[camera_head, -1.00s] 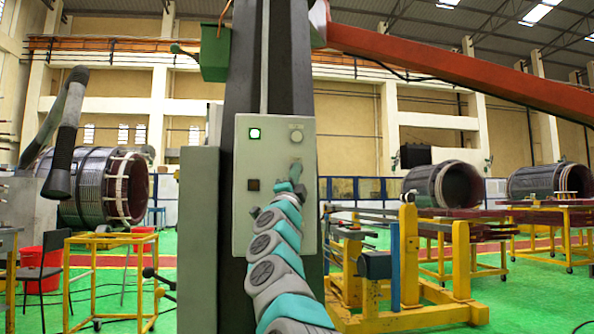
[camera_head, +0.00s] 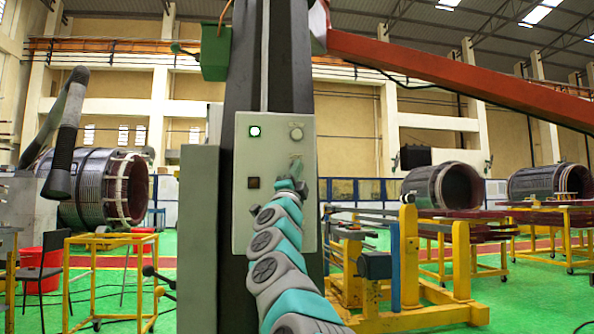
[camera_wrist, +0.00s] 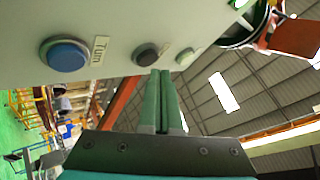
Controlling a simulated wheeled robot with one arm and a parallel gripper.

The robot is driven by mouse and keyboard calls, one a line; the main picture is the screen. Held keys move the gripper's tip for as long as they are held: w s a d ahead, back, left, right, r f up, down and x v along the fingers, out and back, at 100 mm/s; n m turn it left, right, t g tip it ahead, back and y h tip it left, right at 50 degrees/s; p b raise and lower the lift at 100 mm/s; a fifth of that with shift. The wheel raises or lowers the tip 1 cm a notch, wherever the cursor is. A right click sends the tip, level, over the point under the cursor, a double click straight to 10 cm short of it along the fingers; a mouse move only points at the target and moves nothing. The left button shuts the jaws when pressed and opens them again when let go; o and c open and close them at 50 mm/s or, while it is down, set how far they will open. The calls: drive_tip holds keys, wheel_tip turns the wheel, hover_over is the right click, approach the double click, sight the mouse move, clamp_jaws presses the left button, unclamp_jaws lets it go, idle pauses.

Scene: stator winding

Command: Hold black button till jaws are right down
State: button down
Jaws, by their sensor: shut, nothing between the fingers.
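The black button (camera_wrist: 146,55) sits on a pale control panel (camera_head: 243,215), between a blue button (camera_wrist: 67,55) and a greyish button (camera_wrist: 185,56). My gripper (camera_wrist: 161,72) is shut and empty, with its two green fingers side by side. In the wrist view its tips are just below and right of the black button; I cannot tell whether they touch it. In the head view my gripper (camera_head: 296,162) is at the panel's right side, under the pale upper button (camera_head: 296,133). My arm hides the black and blue buttons there. I cannot identify the jaws.
The panel also has a lit indicator (camera_head: 255,131) and a dark square control (camera_head: 253,183). It is fixed to a dark column (camera_head: 290,70) with a red beam (camera_head: 450,75) reaching right. A yellow frame (camera_head: 420,318) stands at the right. Green floor lies around.

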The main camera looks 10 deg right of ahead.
drive_tip(key=shift+s, duration=0.15)
drive_tip(key=shift+s+b, duration=1.05)
drive_tip(key=shift+s, duration=1.3)
